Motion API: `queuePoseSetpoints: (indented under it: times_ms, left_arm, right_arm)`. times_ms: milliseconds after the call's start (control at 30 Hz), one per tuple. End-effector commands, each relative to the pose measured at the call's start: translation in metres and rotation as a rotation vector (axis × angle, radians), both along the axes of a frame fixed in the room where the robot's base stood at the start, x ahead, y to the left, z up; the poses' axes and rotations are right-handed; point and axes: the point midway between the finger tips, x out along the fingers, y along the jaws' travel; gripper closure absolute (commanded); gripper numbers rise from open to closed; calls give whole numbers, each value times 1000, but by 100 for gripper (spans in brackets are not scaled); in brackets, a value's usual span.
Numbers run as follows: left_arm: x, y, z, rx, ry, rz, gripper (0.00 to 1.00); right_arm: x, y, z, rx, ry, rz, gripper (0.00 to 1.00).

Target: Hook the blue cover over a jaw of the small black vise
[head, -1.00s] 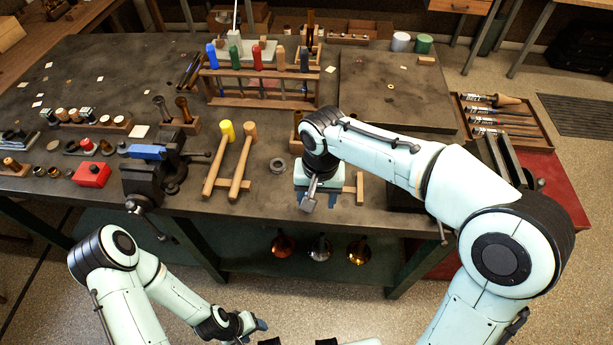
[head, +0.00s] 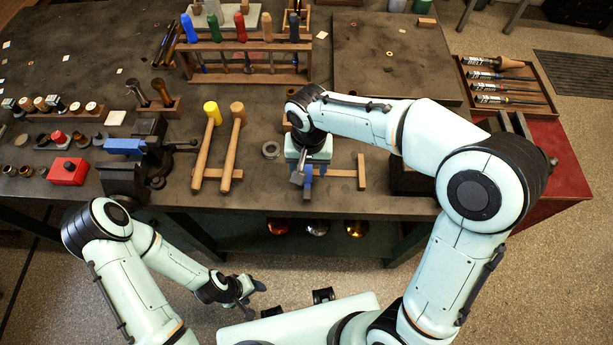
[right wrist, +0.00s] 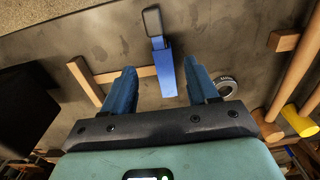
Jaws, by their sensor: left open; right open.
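The blue cover (right wrist: 165,72), a narrow blue piece with a dark loop at one end, lies across a wooden strip on the bench in the right wrist view. My right gripper (right wrist: 160,66) is open, its two blue fingers on either side of the cover and apart from it. In the head view my right gripper (head: 306,172) hangs over the bench's front edge and partly hides the cover. The small black vise (head: 122,178) stands at the left front, with a blue piece (head: 125,147) along its top. My left gripper (head: 246,288) is open and empty, low in front of the bench.
Two mallets (head: 211,106) lie between the vise and my right gripper. A metal ring (head: 271,150) lies beside them. A red box (head: 68,171) sits left of the vise. A tool rack (head: 245,75) stands behind. A dark block (head: 408,178) lies right of the gripper.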

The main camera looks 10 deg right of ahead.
Motion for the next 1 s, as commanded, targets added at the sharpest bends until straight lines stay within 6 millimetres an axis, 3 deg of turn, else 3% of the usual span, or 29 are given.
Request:
queuePoseSetpoints:
  times_ms: [333,633,800,1000]
  left_arm:
    - [2,0,2,0,-2,0,42]
    - [2,0,2,0,-2,0,42]
    - [2,0,2,0,-2,0,42]
    - [2,0,2,0,-2,0,42]
  right_arm:
    - [3,2,-46,-2,4,1,42]
    - [3,2,-50,0,1,0,42]
    - [3,2,-50,0,0,0,97]
    - [3,2,-50,0,0,1,100]
